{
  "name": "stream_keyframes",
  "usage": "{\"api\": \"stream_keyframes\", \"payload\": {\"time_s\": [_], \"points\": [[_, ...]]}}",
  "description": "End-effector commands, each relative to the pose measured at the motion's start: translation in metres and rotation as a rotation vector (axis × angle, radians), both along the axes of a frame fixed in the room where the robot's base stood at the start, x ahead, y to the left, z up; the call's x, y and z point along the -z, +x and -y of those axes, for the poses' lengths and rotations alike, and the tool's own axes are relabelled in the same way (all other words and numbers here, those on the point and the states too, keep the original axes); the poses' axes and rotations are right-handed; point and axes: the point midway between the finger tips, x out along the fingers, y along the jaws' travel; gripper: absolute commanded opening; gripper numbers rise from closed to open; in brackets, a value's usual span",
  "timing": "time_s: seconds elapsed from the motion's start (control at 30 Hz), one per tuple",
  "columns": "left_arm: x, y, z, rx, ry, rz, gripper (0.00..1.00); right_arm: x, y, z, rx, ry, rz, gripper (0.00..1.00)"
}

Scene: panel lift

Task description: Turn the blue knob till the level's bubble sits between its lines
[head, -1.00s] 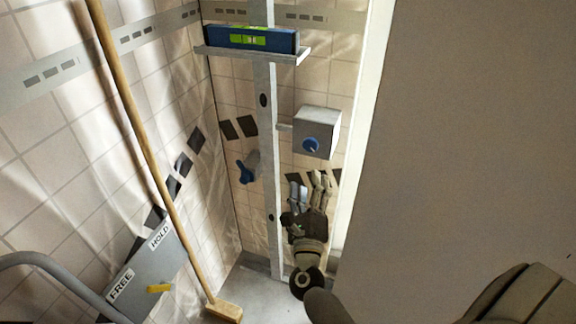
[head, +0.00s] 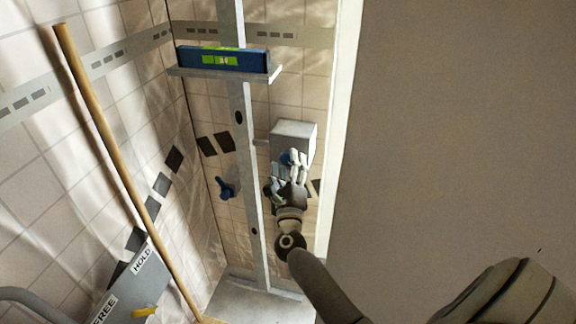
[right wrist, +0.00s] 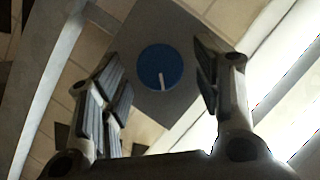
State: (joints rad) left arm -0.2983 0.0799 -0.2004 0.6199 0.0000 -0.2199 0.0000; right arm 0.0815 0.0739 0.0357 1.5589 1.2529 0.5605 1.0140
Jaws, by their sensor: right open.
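The blue knob (right wrist: 160,66) is round with a white mark pointing down, on a grey box (head: 294,136) fixed beside the metal post. In the head view the knob (head: 285,158) is partly hidden behind my fingers. My right gripper (head: 291,165) is open in front of the box. In the right wrist view its fingers (right wrist: 160,75) stand apart on either side of the knob, with gaps visible. The blue level (head: 193,58) lies on a shelf at the top of the post. Its green vial (head: 221,60) is too small to place the bubble surely. My left gripper is out of view.
A blue handle (head: 226,188) sits left of the post (head: 249,170). A wooden pole (head: 110,158) leans at the left, near a grey plate marked HOLD and FREE (head: 125,290) with a yellow lever (head: 145,312). A large plain panel (head: 450,140) fills the right side.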

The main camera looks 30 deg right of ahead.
Motion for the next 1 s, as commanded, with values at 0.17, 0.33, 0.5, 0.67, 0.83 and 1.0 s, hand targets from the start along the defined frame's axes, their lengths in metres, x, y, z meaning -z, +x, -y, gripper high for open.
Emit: {"api": "stream_keyframes", "payload": {"time_s": [0.17, 0.33, 0.5, 0.67, 0.83, 1.0], "points": [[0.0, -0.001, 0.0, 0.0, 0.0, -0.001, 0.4, 0.0, 0.0, 0.0, 0.0, 0.0, 0.0, 0.45], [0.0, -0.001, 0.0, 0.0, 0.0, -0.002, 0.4, 0.0, 0.0, 0.0, 0.0, 0.0, 0.0, 0.23], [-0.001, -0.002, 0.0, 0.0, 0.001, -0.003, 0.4, 0.0, 0.0, 0.0, 0.0, -0.001, -0.002, 0.13], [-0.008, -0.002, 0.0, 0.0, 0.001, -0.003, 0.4, -0.002, -0.001, 0.0, 0.001, -0.018, -0.022, 0.13], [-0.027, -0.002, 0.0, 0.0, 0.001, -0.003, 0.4, -0.006, -0.001, 0.0, 0.0, -0.069, -0.083, 0.13], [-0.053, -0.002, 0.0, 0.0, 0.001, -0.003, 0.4, -0.009, -0.002, 0.001, 0.0, -0.148, -0.178, 0.13]]}}
